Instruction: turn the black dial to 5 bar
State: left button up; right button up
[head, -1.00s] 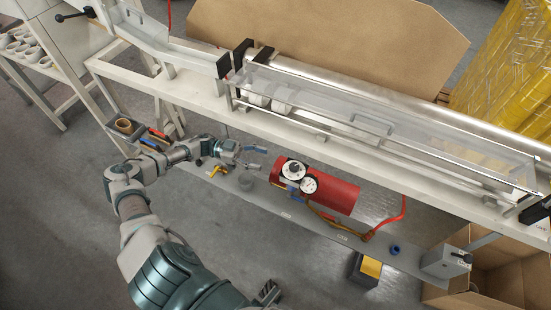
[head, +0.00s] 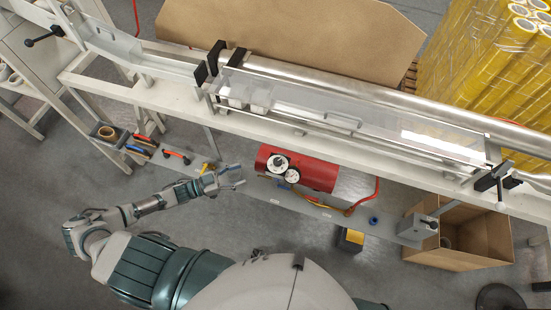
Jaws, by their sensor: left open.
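The round dial (head: 277,163) sits on the left end of a red cylinder (head: 318,172). It shows a pale face with a dark centre. A small white gauge (head: 292,175) is just below and right of it. The scale marks are too small to read. My left gripper (head: 240,177) is open and empty, left of the dial and a little lower in the picture. Its fingers point right toward the cylinder, with a gap between them and the dial. My right gripper is not in view.
The cylinder sits on a grey shelf (head: 262,202) under the white machine frame (head: 165,100). A clear cover (head: 370,135) lies above it. A red hose (head: 374,195) runs right of the cylinder. A cardboard box (head: 470,245) stands at right.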

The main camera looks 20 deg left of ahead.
aim_at(278, 160)
pick_arm(q)
jog(key=x, duration=1.5)
jog(key=shift+w+d+p, duration=0.25)
jog(key=shift+w+p, duration=0.05)
jog(key=shift+p, duration=0.1)
jog(key=shift+a, duration=0.1)
jog(key=shift+c, duration=1)
jog(key=shift+a, duration=0.1)
grip_shut()
jog(key=shift+s+r+n+t+y+p, duration=0.1)
jog(key=shift+n+t+y+p, duration=0.25)
jog(key=shift+p, duration=0.2)
